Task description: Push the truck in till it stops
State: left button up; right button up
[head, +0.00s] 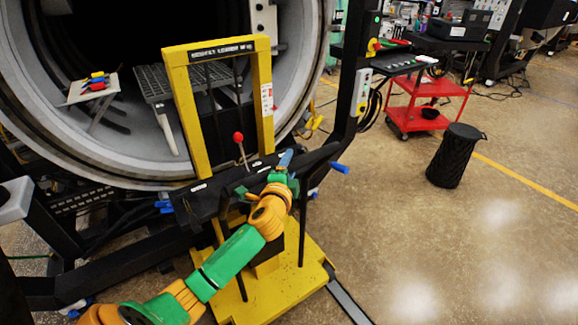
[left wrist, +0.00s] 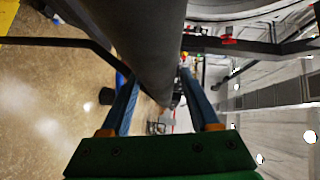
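The yellow truck (head: 262,93) stands at the mouth of the round furnace chamber (head: 318,40), its mast upright and its yellow base (head: 292,283) on the floor. A dark push bar (head: 213,186) crosses its near side, with a red-knobbed lever (head: 238,137) behind it. My left gripper (head: 286,158) is at the right part of this bar. In the left wrist view the dark bar (left wrist: 158,45) lies between the two blue fingers (left wrist: 157,90), which appear to close on both its sides. My right gripper is in neither view.
A grey grate (head: 155,82) and a small plate with coloured pieces (head: 90,90) are inside the chamber. A red cart (head: 425,88) and a black bin (head: 455,155) stand to the right. The floor at right front is clear.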

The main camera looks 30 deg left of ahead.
pick_arm(q)
grip_shut()
jog(key=shift+f, duration=0.15)
dwell(1.0)
